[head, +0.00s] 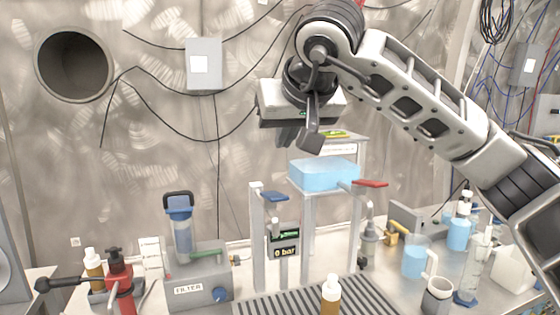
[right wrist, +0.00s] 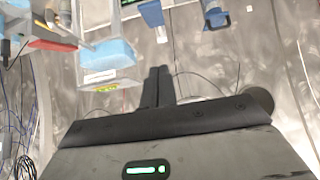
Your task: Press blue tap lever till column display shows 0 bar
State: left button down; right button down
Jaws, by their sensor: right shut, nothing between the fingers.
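The blue tap lever (head: 275,196) sits on top of a pale post left of the light-blue tank. It also shows at the top of the right wrist view (right wrist: 152,13). The column display (head: 285,251), below the lever, reads "0 bar". My right gripper (head: 302,142) is shut and empty, hanging above and behind the lever area, clear of it. Its fingers (right wrist: 157,86) also show together in the right wrist view. My left gripper is not in view.
A light-blue tank (head: 325,175) on a stand and a red lever (head: 370,183) are right of the blue lever. A filter unit (head: 198,285) with a blue-topped cylinder (head: 180,225) stands left. A brown bottle (head: 330,296) stands in front. Jugs and bottles crowd the right.

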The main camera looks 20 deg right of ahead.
jog(key=shift+s+a+r, duration=0.1)
jog(key=shift+s+r, duration=0.35)
jog(key=shift+r, duration=0.25)
jog(key=shift+s+r, duration=0.45)
jog(key=shift+r, duration=0.25)
jog(key=shift+f, duration=0.1)
dwell(0.8)
